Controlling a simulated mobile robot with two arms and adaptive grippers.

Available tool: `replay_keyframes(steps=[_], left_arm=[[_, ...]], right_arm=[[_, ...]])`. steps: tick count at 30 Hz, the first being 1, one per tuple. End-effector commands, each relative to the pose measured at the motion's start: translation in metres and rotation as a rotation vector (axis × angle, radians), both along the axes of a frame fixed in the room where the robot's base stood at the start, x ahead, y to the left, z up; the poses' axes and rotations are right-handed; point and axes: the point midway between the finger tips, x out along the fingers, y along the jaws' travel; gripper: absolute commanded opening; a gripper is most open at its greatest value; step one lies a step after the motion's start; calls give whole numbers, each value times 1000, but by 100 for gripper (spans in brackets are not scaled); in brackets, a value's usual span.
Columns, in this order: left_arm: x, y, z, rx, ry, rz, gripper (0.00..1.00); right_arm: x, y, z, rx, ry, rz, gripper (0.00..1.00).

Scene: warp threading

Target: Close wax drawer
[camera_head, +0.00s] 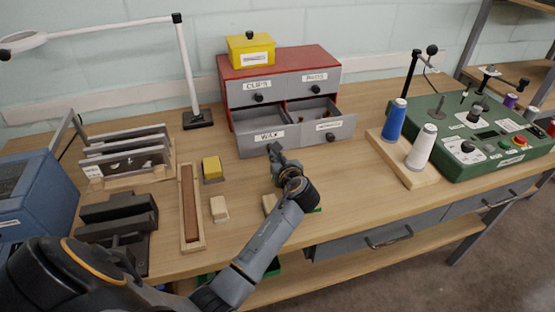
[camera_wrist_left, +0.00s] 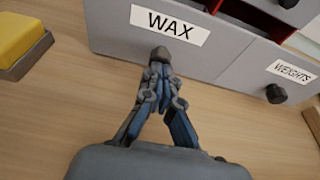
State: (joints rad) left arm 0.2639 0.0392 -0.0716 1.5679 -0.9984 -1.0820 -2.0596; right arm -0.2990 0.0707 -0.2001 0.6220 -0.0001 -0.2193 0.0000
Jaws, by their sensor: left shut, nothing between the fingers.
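The wax drawer (camera_head: 250,141) is the lower left drawer of a red cabinet (camera_head: 300,60) and is pulled out. Its grey front with the WAX label also shows in the wrist view (camera_wrist_left: 110,40). My left gripper (camera_head: 274,150) is shut and empty, low in front of the drawer front. In the wrist view its fingertips (camera_wrist_left: 160,72) are just below the label, at the dark knob (camera_wrist_left: 160,53). I cannot tell whether they touch it. My right gripper is not in view.
The weights drawer (camera_head: 342,130) beside it is also out. A yellow block (camera_head: 212,168) and a pale block (camera_head: 219,208) lie left of my arm. Blue (camera_head: 395,120) and white (camera_head: 422,148) spools stand right. Clear tabletop lies between cabinet and spools.

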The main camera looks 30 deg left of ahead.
Motion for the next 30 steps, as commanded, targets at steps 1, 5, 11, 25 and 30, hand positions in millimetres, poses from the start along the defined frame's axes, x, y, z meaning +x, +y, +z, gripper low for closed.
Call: replay_keyframes(steps=[1,5,11,25,30], left_arm=[[0,0,0,0,0,0,0],[0,0,0,0,0,0,0],[6,8,2,2,2,1,0],[72,86,1,3,-1,4,0],[88,105,-1,2,1,3,0]], right_arm=[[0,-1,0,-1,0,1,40],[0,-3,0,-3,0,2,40],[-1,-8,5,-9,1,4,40],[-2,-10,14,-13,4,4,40],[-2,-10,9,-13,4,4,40]])
